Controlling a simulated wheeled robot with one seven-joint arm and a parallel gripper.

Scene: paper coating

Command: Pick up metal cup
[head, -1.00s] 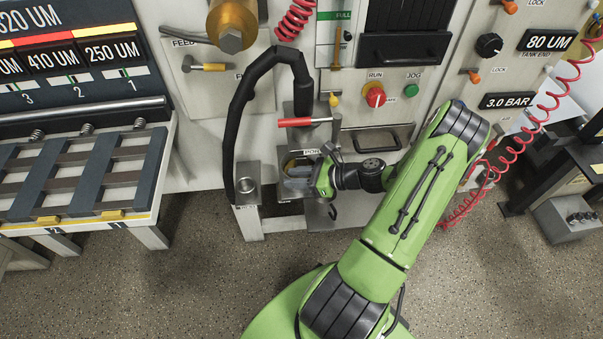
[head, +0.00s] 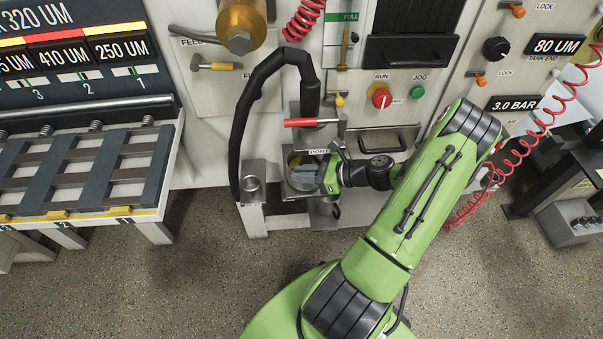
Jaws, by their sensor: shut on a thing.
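The metal cup (head: 291,182) is a grey, open-topped vessel below the red-handled valve and the port label, at the front of the machine. My gripper (head: 314,174) is at the cup's right side, with its green wrist just to the right. It is shut on the cup. The fingertips are small and partly lost against the cup and the grey metal behind, so the exact grip is hard to see. The cup looks roughly upright. I cannot tell whether it touches the stand beneath it.
A valve with a red handle (head: 313,122) hangs just above the cup. A black hose (head: 242,135) arches down to a small metal holder (head: 252,188) at the left. A slatted rack (head: 80,172) stands farther left. The speckled floor (head: 210,270) in front is clear.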

